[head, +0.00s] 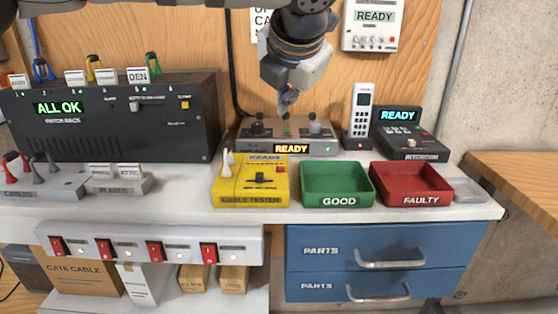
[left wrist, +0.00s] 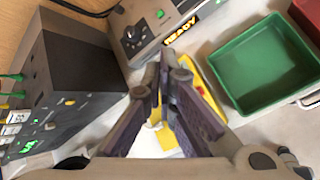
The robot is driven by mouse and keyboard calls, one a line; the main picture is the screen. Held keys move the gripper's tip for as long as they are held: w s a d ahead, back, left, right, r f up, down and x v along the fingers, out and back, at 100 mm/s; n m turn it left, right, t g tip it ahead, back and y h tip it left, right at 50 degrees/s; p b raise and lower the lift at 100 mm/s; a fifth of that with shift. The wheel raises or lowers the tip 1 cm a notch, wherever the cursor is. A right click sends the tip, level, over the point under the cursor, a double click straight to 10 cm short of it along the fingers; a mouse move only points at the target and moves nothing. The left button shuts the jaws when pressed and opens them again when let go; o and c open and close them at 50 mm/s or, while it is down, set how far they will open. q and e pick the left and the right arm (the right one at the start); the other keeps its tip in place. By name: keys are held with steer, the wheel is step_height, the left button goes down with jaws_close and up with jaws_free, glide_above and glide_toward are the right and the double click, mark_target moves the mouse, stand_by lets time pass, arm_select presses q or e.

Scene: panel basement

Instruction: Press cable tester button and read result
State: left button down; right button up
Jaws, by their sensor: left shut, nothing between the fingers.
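My left gripper (head: 286,103) is shut and empty, pointing down above the grey unit behind the tester, apart from the tester. In the left wrist view its closed fingers (left wrist: 168,65) cover much of the yellow tester (left wrist: 203,82). My right gripper is not in view.
A grey unit (head: 230,148) with knobs and an amber READY display stands behind the tester. A green GOOD bin (head: 338,201) and red FAULTY bin (head: 421,200) sit to its right. The black patch rack (head: 130,135), left, shows ALL OK. A cordless phone (head: 361,115) stands behind the bins.

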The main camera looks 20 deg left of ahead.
arm_select(q)
steer(key=shift+s+f, duration=0.1)
steer(key=shift+f, duration=4.35)
steer(key=shift+f, duration=0.45)
steer(key=shift+f, duration=0.4)
steer(key=shift+r, duration=0.85)
steer(key=shift+r, duration=2.5)
